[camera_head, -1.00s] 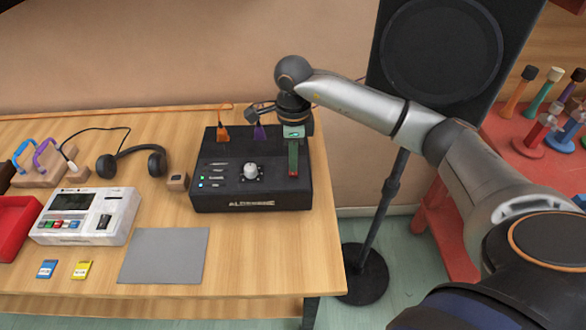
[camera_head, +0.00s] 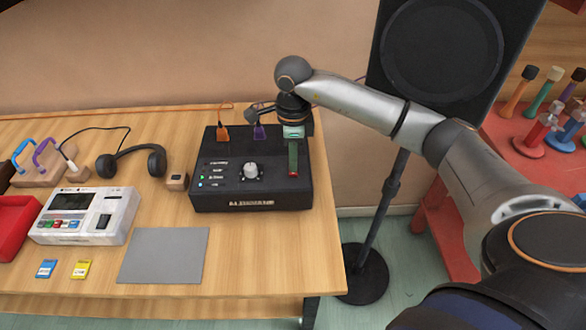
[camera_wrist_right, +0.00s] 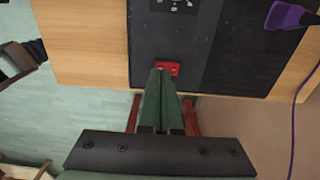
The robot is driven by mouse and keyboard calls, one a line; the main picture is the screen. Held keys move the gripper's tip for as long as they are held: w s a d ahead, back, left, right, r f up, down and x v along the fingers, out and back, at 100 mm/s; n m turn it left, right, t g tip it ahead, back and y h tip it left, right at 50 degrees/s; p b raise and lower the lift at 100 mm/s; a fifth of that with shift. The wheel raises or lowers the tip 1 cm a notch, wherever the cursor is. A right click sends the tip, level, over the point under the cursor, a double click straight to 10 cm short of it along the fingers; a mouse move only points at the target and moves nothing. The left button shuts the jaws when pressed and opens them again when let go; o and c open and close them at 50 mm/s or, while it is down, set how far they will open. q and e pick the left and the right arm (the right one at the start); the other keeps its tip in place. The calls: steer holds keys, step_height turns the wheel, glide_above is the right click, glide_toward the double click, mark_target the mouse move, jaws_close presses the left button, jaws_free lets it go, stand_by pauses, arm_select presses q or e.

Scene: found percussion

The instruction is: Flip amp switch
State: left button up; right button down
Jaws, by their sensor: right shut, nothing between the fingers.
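The amp (camera_head: 222,187) is a black box on the wooden table, with a white knob (camera_head: 250,171), several small labels and small lit indicators on its top. A red switch (camera_wrist_right: 174,67) shows in the right wrist view, set in the black top close to the amp's edge. My right gripper (camera_head: 292,172) points down over the right part of the amp. Its green fingers are shut and empty. In the wrist view the fingertips (camera_wrist_right: 160,75) are right at the switch and partly cover it. I cannot tell whether they touch it. My left gripper is not in view.
Orange (camera_head: 222,133) and purple (camera_head: 259,132) plugs stand at the amp's back. Headphones (camera_head: 156,160), a white device (camera_head: 117,215) and a grey mat (camera_head: 165,256) lie to the left. The table ends just right of the amp, beside a speaker (camera_head: 440,60) on a stand.

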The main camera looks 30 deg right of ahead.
steer(key=shift+s+f+b, duration=0.1)
steer(key=shift+f+b, duration=0.5)
steer(key=shift+f, duration=0.3)
stand_by(0.4)
steer(key=shift+r+p, duration=2.5)
steer(key=shift+r, duration=1.1)
steer(key=shift+f, duration=0.1)
